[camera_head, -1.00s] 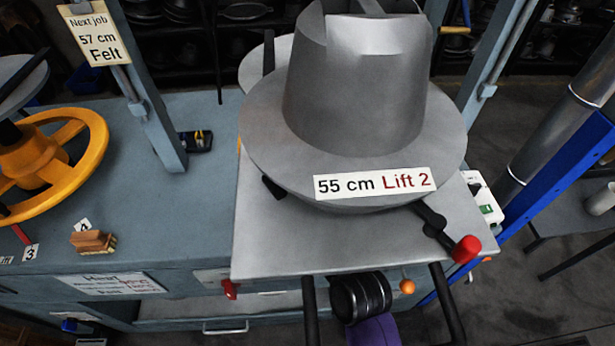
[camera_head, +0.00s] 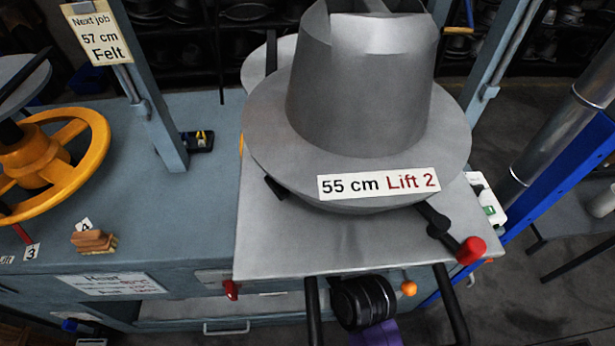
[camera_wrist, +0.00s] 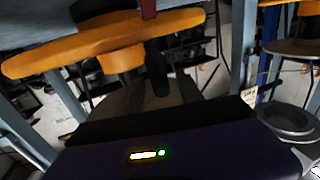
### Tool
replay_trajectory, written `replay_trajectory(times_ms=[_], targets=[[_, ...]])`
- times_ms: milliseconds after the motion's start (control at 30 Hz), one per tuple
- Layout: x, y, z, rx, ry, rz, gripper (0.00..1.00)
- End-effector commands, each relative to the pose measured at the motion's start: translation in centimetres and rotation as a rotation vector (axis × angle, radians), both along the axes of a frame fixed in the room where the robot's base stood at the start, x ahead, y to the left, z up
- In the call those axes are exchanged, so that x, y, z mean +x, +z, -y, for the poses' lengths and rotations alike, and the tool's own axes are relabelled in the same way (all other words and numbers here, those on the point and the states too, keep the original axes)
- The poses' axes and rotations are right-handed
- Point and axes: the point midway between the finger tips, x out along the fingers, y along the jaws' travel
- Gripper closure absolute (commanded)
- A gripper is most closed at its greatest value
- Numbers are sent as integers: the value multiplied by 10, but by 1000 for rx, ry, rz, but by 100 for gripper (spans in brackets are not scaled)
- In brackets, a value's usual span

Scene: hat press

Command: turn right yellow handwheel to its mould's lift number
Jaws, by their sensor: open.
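A grey metal hat mould (camera_head: 360,90) stands on a grey plate (camera_head: 300,250); its label (camera_head: 378,183) reads "55 cm Lift 2". A sliver of yellow (camera_head: 241,144) shows at the plate's left edge; the rest is hidden. In the wrist view a yellow handwheel (camera_wrist: 60,53) spans the upper left, close by, with a red piece (camera_wrist: 148,8) above it. My gripper (camera_wrist: 150,97) is open below the wheel's rim, with nothing seen between its fingers. In the head view its fingers are hidden by the plate. This wheel's number scale is not visible.
Another yellow handwheel (camera_head: 95,155) is at the left, with a red pointer (camera_head: 22,234) near a "3" tag (camera_head: 32,252). A wooden brush (camera_head: 94,242) lies beside it. A red knob (camera_head: 470,250) juts from the plate's right front.

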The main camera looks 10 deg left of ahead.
Motion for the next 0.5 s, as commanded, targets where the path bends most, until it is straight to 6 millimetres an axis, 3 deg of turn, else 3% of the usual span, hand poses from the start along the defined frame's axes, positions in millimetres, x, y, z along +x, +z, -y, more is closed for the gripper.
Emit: replay_trajectory(times_ms=[300,500], targets=[[-44,-3,26,0,0,-1,56],[-58,-1,34,-1,0,1,56]])
